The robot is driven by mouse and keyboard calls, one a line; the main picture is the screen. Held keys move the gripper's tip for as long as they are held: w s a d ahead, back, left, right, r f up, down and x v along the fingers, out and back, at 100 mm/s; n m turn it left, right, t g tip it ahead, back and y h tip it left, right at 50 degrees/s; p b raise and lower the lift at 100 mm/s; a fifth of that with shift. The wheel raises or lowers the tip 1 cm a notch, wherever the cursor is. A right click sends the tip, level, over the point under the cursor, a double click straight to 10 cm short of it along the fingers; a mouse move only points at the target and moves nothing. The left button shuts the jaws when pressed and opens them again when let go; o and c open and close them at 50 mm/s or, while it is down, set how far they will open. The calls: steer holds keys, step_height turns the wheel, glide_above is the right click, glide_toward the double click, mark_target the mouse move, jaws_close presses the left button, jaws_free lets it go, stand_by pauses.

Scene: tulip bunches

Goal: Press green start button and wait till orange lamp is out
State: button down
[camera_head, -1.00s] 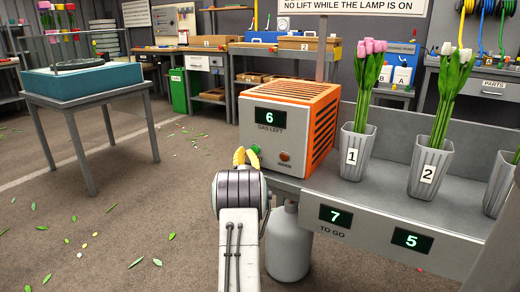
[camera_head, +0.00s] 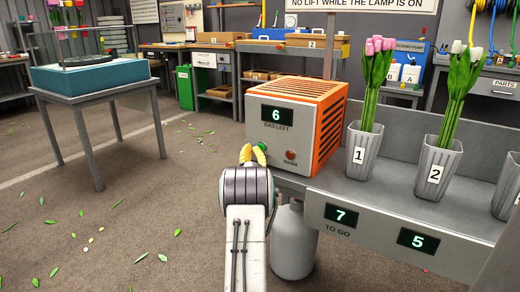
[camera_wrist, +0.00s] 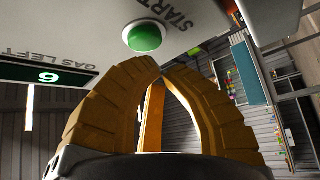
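The green start button (camera_wrist: 145,37) sits on the light grey front of the heater box (camera_head: 282,134), beside the word START. In the head view the button (camera_head: 262,146) is partly hidden behind my fingertips. My gripper (camera_head: 253,152) has yellow fingers pointing at the panel. In the wrist view its fingertips (camera_wrist: 160,66) come together, with nothing between them, just below the button and apart from it in the picture. The lamp (camera_head: 291,155), marked WARM, is a dull reddish orange and does not look brightly lit. The gas display (camera_head: 277,114) reads 6.
Vases 1 (camera_head: 363,150) with pink tulips and 2 (camera_head: 438,165) with white tulips stand on the grey bench right of the heater. Bench displays read 7 and 5. A gas bottle (camera_head: 293,242) stands below.

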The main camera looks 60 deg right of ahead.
steer(key=shift+d, duration=0.9)
stand_by(1.4)
steer(key=shift+a, duration=0.85)
stand_by(0.9)
